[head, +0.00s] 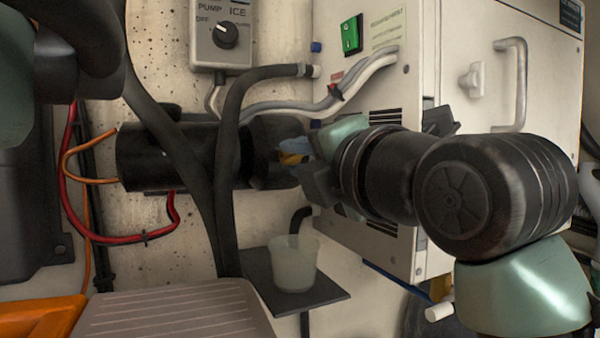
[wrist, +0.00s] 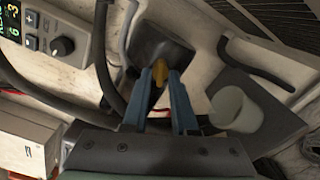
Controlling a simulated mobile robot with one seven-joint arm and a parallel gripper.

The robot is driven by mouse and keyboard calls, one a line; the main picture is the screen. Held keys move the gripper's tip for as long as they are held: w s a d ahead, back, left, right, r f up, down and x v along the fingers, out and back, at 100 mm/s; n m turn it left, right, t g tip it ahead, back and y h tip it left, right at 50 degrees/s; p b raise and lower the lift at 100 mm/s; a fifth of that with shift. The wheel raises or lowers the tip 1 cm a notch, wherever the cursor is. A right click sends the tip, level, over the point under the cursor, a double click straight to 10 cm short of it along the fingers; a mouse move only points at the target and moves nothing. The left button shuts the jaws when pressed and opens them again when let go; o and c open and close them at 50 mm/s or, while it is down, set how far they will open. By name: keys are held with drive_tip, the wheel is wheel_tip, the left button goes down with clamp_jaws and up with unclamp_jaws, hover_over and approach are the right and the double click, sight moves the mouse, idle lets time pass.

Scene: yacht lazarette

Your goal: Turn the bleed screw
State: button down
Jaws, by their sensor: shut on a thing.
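The bleed screw (wrist: 160,71) is a small yellow, brass-like knob on the black pump head (wrist: 165,52) in the wrist view. My gripper (wrist: 160,80) has its two blue fingers on either side of the screw, shut on it. In the head view the gripper (head: 295,150) reaches in from the right, and a bit of the yellow screw (head: 293,159) shows by the fingertips. The black pump body (head: 180,155) lies level against the wall, with the head at its right end. Much of the screw is hidden by my fingers.
A translucent cup (head: 293,264) stands on a dark shelf (head: 262,285) below the pump head. Black hoses (head: 228,170) run down past the pump. A control box (head: 222,35) hangs above. A white cabinet (head: 455,80) stands close at the right, behind my arm.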

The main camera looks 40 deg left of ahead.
drive_tip(key=n+b, duration=0.1)
drive_tip(key=n, duration=0.5)
drive_tip(key=shift+f+b, duration=0.2)
drive_tip(key=shift+b, duration=0.15)
drive_tip(key=n, duration=0.4)
drive_tip(key=shift+w+n+b, duration=0.15)
drive_tip(key=shift+n+b, duration=0.15)
drive_tip(key=shift+b, duration=0.1)
drive_tip(key=shift+n+b, duration=0.45)
drive_tip(key=shift+n, duration=0.75)
drive_tip(key=c, duration=0.7)
unclamp_jaws()
drive_tip(key=shift+d, duration=0.15)
